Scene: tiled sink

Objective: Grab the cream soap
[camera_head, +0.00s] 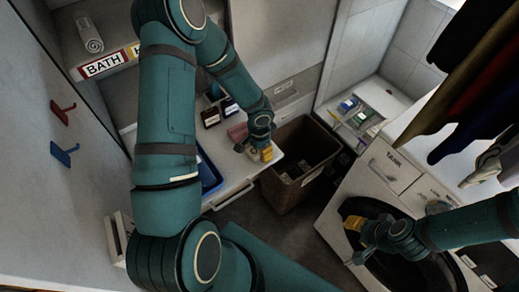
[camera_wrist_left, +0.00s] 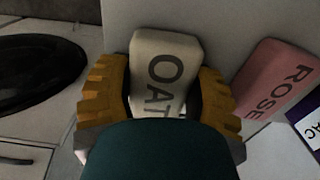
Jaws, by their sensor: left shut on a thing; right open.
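The cream soap (camera_wrist_left: 160,75), a block with "OAT" lettering, sits between the yellow fingers of my left gripper (camera_wrist_left: 158,100) in the left wrist view. The gripper is shut on it, one finger on each side. In the head view my left gripper (camera_head: 262,154) is low at the right end of the white counter (camera_head: 232,180). The soap is hard to make out there. My right gripper (camera_head: 354,240) is open and empty in front of the washing machine.
A pink "ROSE" soap (camera_wrist_left: 278,78) lies right of the cream one, with a purple-and-white labelled item (camera_wrist_left: 308,125) beyond it. A brown bin (camera_head: 290,190) stands right of the counter. A blue tray (camera_head: 208,176) is on the counter's left.

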